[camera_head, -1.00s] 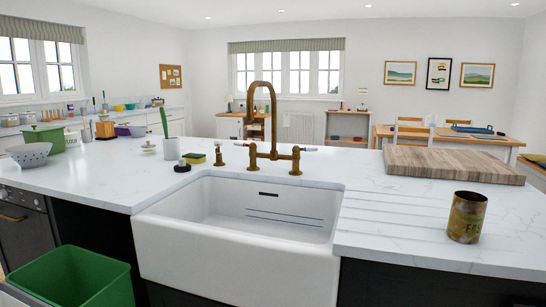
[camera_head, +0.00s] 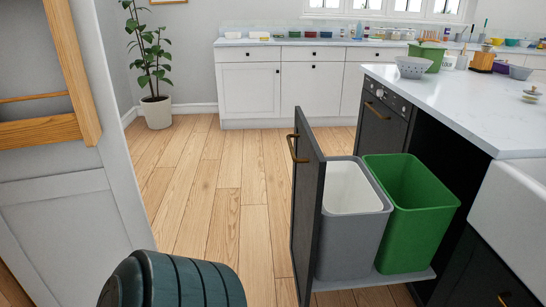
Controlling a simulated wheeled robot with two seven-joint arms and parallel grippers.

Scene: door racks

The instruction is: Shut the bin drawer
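The bin drawer is pulled out from the dark island, with its tall dark front panel (camera_head: 307,205) standing away from the cabinet at the left end. A brass handle (camera_head: 293,149) is on the panel's outer face. A grey bin with a white liner (camera_head: 352,225) and a green bin (camera_head: 412,220) stand side by side on the drawer's grey base tray (camera_head: 385,280). Neither of my grippers shows in this view.
A dark ribbed rounded object (camera_head: 175,282) fills the bottom left, close to me. A white panelled door with a wooden rack (camera_head: 60,120) stands at left. Wood floor (camera_head: 225,190) is clear between it and the drawer. The white sink (camera_head: 510,215) is at right.

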